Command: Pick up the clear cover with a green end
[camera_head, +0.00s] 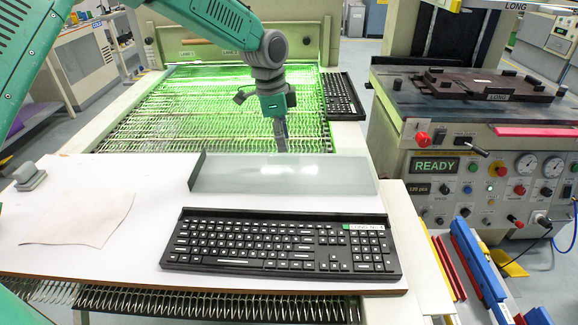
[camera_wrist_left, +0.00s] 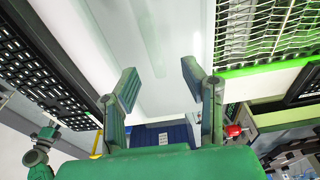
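The clear cover (camera_head: 290,174) lies on the white table behind the keyboard, as a long pale see-through sheet. Its left end has a dark upright edge; I cannot make out a green end on it. In the left wrist view the cover (camera_wrist_left: 160,30) appears as a pale strip beyond the fingers. My left gripper (camera_head: 281,145) points down at the cover's far edge, near mid-length. Its two fingers (camera_wrist_left: 158,80) are apart with nothing visibly gripped between them. Whether they touch the cover is unclear.
The black keyboard (camera_head: 283,243) with a green-and-white label lies in front of the cover. A beige cloth (camera_head: 78,217) and grey block (camera_head: 29,177) lie at left. A green-lit wire conveyor (camera_head: 200,112) is behind. The press with READY panel (camera_head: 436,166) stands right.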

